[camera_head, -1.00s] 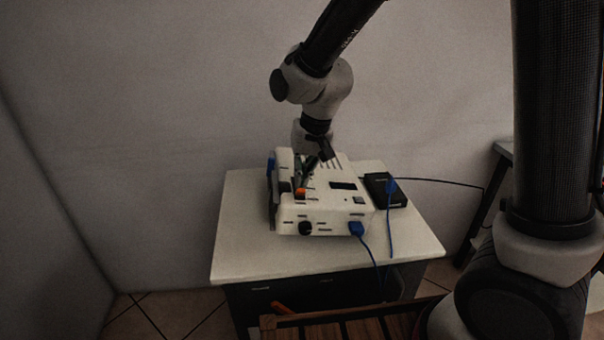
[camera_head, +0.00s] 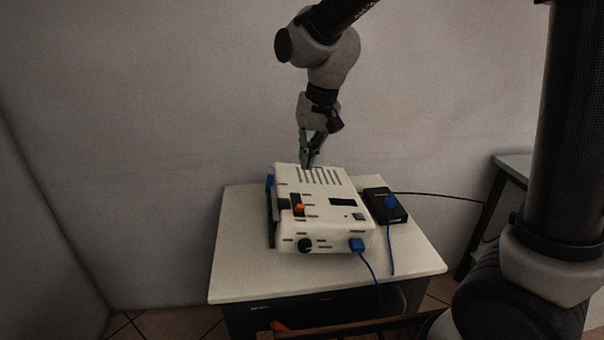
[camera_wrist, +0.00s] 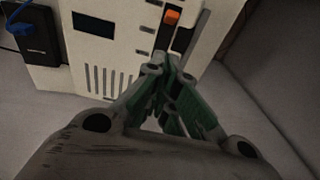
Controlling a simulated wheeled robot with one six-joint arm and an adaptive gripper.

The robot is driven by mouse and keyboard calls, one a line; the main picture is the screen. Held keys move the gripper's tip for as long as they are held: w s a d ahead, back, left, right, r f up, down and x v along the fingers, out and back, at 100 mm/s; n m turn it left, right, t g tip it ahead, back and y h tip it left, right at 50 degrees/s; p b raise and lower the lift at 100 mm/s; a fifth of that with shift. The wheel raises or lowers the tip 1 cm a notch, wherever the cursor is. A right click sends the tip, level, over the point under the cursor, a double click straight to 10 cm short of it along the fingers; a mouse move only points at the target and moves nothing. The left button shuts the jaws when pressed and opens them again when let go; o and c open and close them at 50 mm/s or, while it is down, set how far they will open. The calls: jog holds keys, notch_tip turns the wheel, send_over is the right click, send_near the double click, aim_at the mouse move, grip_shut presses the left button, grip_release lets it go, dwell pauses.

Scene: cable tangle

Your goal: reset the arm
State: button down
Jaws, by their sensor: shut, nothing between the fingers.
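My gripper (camera_head: 307,165) is at the back edge of the white device in the head view, with its fingers pointing down. Its fingers are shut and hold nothing. In the wrist view the green-padded fingertips (camera_wrist: 170,66) meet in front of the white device's slotted face. Whether they touch the device I cannot tell. My arm reaches down from the top of the head view.
The white device (camera_head: 322,213) with an orange switch (camera_head: 299,208) stands on a white table (camera_head: 240,270). Beside it is a black box (camera_head: 383,206). Blue plugs and cables run from the device (camera_head: 357,245) and the box. The table's left side is clear.

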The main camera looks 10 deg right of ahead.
jog(key=s+d+r+t+h, duration=0.1)
jog(key=s+d+r, duration=0.2)
jog(key=s+d, duration=0.7)
jog(key=s+d+r+t+h, duration=0.1)
jog(key=s+d+r, duration=0.2)
jog(key=s+d, duration=0.7)
jog(key=d, duration=0.7)
jog(key=shift+s+r+t, duration=0.35)
jog(key=shift+r+t, duration=0.05)
